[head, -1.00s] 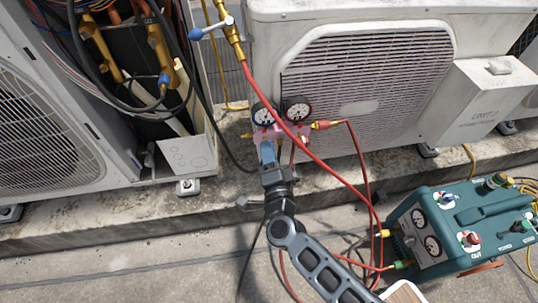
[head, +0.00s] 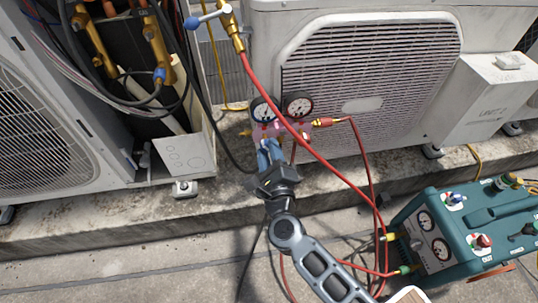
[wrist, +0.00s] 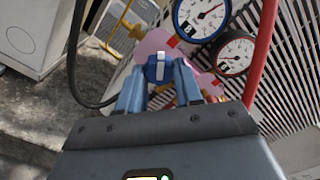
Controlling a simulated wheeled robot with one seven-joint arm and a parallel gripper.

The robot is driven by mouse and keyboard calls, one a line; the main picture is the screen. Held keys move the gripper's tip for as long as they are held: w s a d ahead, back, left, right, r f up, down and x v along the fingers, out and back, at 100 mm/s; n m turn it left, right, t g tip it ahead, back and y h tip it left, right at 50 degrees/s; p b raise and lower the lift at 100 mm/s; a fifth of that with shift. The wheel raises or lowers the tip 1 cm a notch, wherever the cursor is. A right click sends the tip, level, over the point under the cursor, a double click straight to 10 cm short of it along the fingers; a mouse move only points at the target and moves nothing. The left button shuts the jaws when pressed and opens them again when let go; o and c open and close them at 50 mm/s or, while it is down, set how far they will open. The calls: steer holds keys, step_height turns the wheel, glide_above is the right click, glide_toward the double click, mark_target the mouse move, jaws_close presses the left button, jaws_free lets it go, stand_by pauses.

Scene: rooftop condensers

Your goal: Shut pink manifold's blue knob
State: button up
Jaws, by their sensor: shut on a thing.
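The pink manifold (head: 296,128) hangs in front of the condenser's grille with two round gauges on top. It also shows in the wrist view (wrist: 152,42), with a blue-rimmed gauge (wrist: 203,14) and a red-rimmed gauge (wrist: 234,54). The blue knob (wrist: 159,68), with a white bar on its face, sits between the fingertips in the wrist view. My gripper (wrist: 160,76) is shut on the blue knob, one finger on each side. In the head view my gripper (head: 269,150) covers the knob and the manifold's lower left part.
A red hose (head: 310,148) crosses in front of the manifold, close to the right of my gripper. A teal recovery machine (head: 470,226) stands at the right. A black hose (wrist: 76,60) runs at the left. A concrete ledge (head: 100,222) lies below the condensers.

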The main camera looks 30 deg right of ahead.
steer(key=shift+f+m+b, duration=0.15)
steer(key=shift+m+b, duration=1.35)
steer(key=shift+m, duration=2)
steer(key=o, duration=1)
steer(key=shift+o, duration=0.2)
steer(key=v, duration=0.8)
steer(key=shift+p, duration=0.35)
